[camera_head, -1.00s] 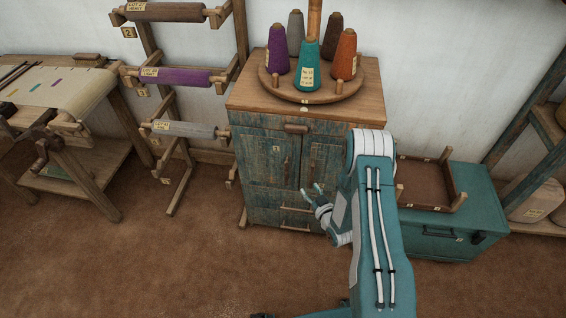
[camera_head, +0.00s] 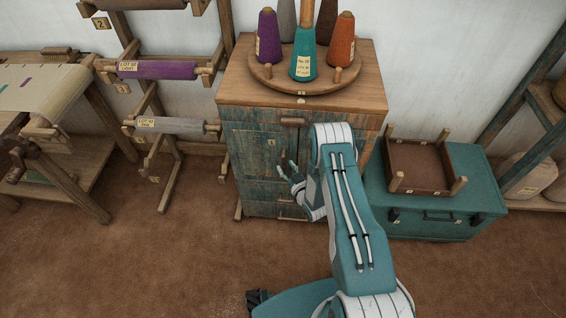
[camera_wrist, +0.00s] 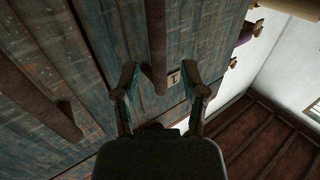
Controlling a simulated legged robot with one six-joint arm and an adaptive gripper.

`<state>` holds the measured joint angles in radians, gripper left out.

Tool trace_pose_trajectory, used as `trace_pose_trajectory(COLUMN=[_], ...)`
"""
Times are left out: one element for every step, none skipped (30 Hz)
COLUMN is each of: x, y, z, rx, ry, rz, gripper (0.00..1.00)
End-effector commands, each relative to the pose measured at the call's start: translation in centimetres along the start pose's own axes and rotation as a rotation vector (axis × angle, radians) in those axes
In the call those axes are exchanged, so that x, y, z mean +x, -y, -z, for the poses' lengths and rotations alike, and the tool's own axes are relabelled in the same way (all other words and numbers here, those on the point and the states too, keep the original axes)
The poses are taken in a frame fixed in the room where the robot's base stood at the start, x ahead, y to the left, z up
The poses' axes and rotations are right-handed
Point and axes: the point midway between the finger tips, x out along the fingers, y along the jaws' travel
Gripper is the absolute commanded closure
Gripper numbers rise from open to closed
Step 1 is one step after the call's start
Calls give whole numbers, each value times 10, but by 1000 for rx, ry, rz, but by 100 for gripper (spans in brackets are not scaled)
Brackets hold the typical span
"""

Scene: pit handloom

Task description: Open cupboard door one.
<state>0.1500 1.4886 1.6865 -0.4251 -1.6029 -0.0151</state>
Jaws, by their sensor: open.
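Cupboard door one (camera_head: 252,158) is the left door of the blue, worn wooden cupboard in the head view and looks shut. It bears a small label "1" (camera_head: 271,142), which also shows in the wrist view (camera_wrist: 174,78). My gripper (camera_head: 287,167) is in front of the door near its inner edge, with its fingers apart. In the wrist view, the brown bar handle (camera_wrist: 155,40) reaches down between the open fingers of my gripper (camera_wrist: 160,72). Gaps show on both sides of the handle. How deep it sits between the fingers, I cannot tell.
A carousel (camera_head: 270,75) with yarn cones stands on the cupboard top (camera_head: 230,92). A teal chest (camera_head: 462,190) with a wooden tray (camera_head: 415,180) is at the right. A rack with rolls (camera_head: 165,70) is at the left. The floor (camera_head: 190,265) in front is clear.

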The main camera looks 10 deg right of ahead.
Motion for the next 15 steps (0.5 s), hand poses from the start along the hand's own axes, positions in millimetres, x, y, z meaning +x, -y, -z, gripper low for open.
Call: trace_pose_trajectory(x=[8, 12, 16, 19, 21, 23, 24, 25, 26, 26, 26, 26, 26, 26, 26], y=[0, 0, 0, 0, 0, -1, -1, -1, -1, -1, -1, -1, -1, -1, -1], z=[0, 0, 0, 0, 0, 0, 0, 0, 0, 0, 0, 0, 0, 0, 0], rx=[-1, -1, 0, 0, 1, 1, 1, 2, 2, 2, 2, 2, 1, 1, 1], ry=[-1, -1, -1, 0, 0, 0, 0, 0, 0, 0, 1, 1, 1, 1, 1], rz=[2, 2, 2, 1, 1, 0, 0, 0, 0, 0, -1, -1, -1, -1, 0], gripper=[45, 45, 45, 45, 45, 45, 45, 45, 45, 45, 45, 45, 45, 45, 45])
